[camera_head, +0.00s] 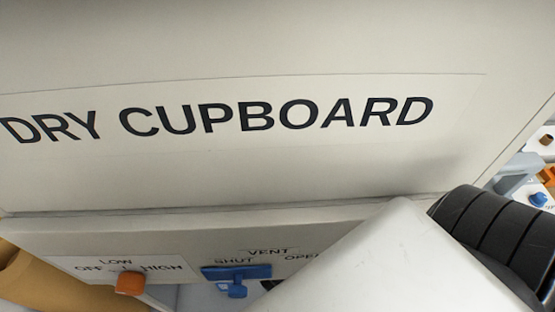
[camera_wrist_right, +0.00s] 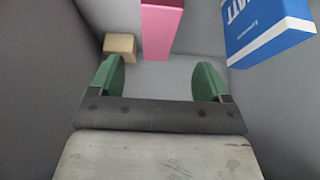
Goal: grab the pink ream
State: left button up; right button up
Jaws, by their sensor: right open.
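The pink ream (camera_wrist_right: 160,25) stands at the top middle of the right wrist view, on a light grey floor between grey walls. Its upper part is cut off by the frame edge. My right gripper (camera_wrist_right: 158,82) has two green fingers spread apart with nothing between them. The ream is ahead of the fingers, roughly in line with the gap, and looks apart from them. In the head view, a large white arm part of mine covers the lower right. The ream and both grippers are not visible there. My left gripper is in neither view.
A blue and white pack (camera_wrist_right: 268,28) stands right of the ream. A small tan box (camera_wrist_right: 120,46) is at its left. Grey walls close in both sides. The head view shows the dry cupboard (camera_head: 230,165), with an orange knob (camera_head: 130,284) and blue vent handle (camera_head: 236,274) below.

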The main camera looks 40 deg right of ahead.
jog(key=x, duration=0.3)
jog(key=shift+s+f, duration=0.15)
jog(key=shift+f, duration=0.4)
jog(key=x, duration=0.5)
jog(key=shift+d+r, duration=0.1)
jog(key=shift+d, duration=0.1)
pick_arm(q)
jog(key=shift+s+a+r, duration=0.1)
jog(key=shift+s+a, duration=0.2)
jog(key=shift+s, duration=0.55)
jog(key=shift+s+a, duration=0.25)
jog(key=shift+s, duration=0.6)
pick_arm(e)
jog(key=shift+w+f, duration=0.3)
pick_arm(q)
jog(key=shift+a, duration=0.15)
pick_arm(e)
jog(key=shift+f, duration=0.25)
grip_shut()
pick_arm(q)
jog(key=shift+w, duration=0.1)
pick_arm(e)
jog(key=shift+w+r, duration=0.1)
